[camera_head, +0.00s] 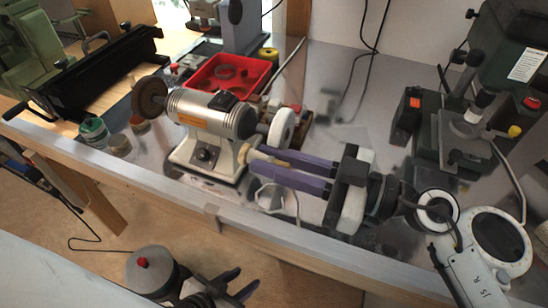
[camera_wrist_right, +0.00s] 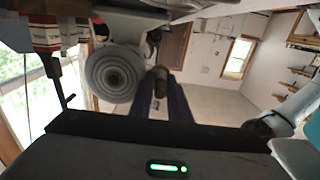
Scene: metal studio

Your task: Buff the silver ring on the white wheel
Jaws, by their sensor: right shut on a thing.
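The bench polisher (camera_head: 208,125) stands on the metal-topped bench with a brown wheel on its left and the white wheel (camera_head: 281,129) on its right. In the right wrist view the white wheel (camera_wrist_right: 113,76) shows face-on, left of my fingertips. My right gripper (camera_head: 248,161), with purple fingers, reaches in from the right, just in front of the white wheel. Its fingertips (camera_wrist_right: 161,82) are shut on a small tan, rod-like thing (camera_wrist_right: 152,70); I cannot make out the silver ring. Contact with the wheel cannot be told. My left gripper (camera_head: 238,286) is low, off the bench, fingers apart and empty.
A red tray (camera_head: 228,74) stands behind the polisher. A dark green machine (camera_head: 490,90) stands at the right. The bench's front edge (camera_head: 212,222) lies between my two grippers.

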